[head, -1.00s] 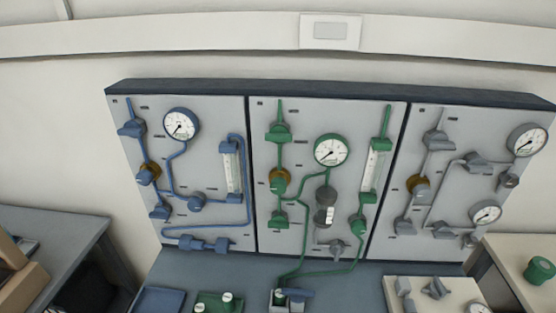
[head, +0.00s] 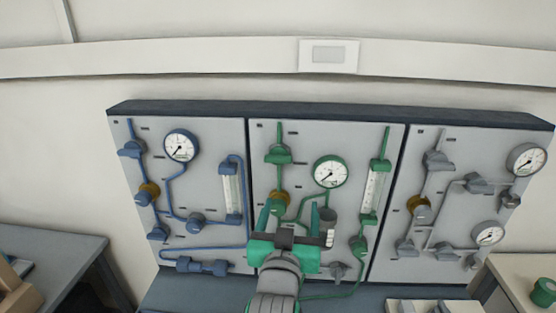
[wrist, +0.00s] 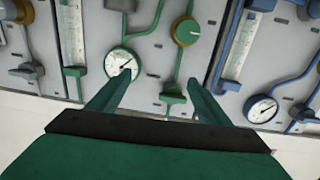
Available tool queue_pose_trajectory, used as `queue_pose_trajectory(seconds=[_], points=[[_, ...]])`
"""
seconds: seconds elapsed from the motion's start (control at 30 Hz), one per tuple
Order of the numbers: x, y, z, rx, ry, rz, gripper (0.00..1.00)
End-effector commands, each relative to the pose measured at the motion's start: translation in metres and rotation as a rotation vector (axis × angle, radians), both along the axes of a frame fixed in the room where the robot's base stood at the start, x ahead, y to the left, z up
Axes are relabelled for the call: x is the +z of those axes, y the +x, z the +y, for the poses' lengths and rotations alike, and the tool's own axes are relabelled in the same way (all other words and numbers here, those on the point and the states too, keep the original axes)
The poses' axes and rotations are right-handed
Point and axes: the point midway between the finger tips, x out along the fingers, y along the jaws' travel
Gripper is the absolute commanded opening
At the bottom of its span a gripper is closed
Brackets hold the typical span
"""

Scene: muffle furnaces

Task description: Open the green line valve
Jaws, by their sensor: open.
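The middle panel (head: 350,112) carries green piping with several valves. An upper green valve (head: 278,154) sits at the top of the left pipe; it also shows in the wrist view (wrist: 173,94), just beyond the fingertips. Below it is a green knob with a brass-coloured ring (head: 281,197), whole in the wrist view (wrist: 187,31). Another green valve (head: 358,246) sits lower right. I cannot tell which is the line valve. My gripper (head: 290,210) is open and empty in front of the panel, apart from the valves. It hides the lower left valve.
A green-rimmed gauge (head: 330,171) and a flow tube (head: 371,190) are beside the left pipe. A blue-piped panel (head: 215,125) stands at left and a grey-piped one (head: 470,145) at right. A bench (head: 180,290) lies below, with parts on it.

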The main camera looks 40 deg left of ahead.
Motion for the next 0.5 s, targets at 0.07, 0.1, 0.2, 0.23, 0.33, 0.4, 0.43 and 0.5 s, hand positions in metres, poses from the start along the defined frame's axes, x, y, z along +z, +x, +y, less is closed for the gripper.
queue_pose_trajectory(seconds=[0.07,0.1,0.2,0.23,0.33,0.4,0.43,0.5], points=[[0.029,-0.006,0.012,0.020,0.009,-0.014,0.72],[0.039,-0.009,0.016,0.027,0.012,-0.016,0.72],[0.058,-0.015,0.023,0.041,0.015,-0.020,0.72],[0.063,-0.017,0.025,0.045,0.016,-0.021,0.72],[0.072,-0.021,0.029,0.053,0.018,-0.022,0.72],[0.075,-0.021,0.031,0.055,0.017,-0.021,0.72],[0.075,-0.020,0.031,0.055,0.017,-0.020,0.72],[0.076,-0.016,0.034,0.055,0.017,-0.019,0.72]])
